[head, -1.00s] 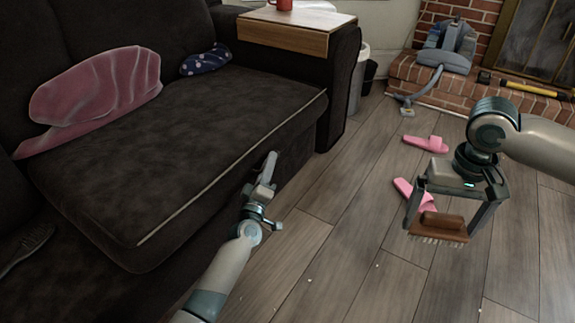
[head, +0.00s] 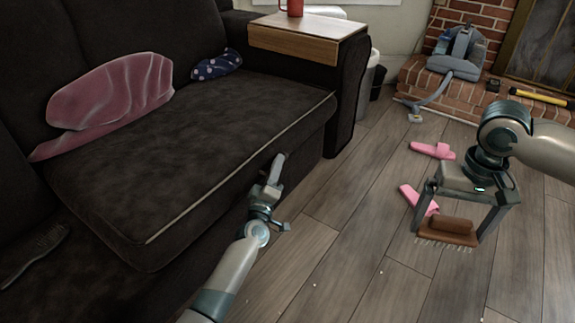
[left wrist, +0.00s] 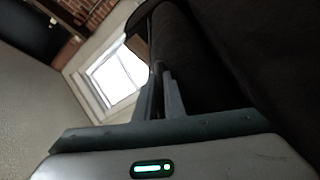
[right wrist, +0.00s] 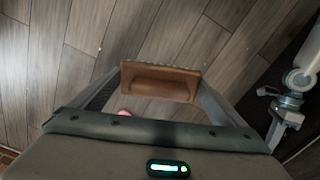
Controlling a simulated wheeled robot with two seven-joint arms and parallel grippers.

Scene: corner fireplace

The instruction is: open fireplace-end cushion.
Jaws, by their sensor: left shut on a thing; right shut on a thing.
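The fireplace-end cushion (head: 215,140) is a dark brown seat cushion with a pale piped front edge. It lies on the sofa beside the right armrest. My left gripper (head: 277,168) is at the cushion's front face, below the piping. Its fingers (left wrist: 162,90) look closed together against dark fabric in the left wrist view; the exact spot held is hidden. My right gripper (head: 450,225) is shut on a brown brush (head: 447,232), with bristles downward, above the floor. The brush also shows in the right wrist view (right wrist: 160,82).
A pink blanket (head: 115,98) and a blue spotted pillow (head: 217,65) lie on the sofa. A dark brush (head: 35,255) is at the left. A wooden tray (head: 295,42) with a red mug (head: 295,7) tops the armrest. Pink slippers (head: 432,150) lie on the floor; a vacuum (head: 458,52) stands on the hearth.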

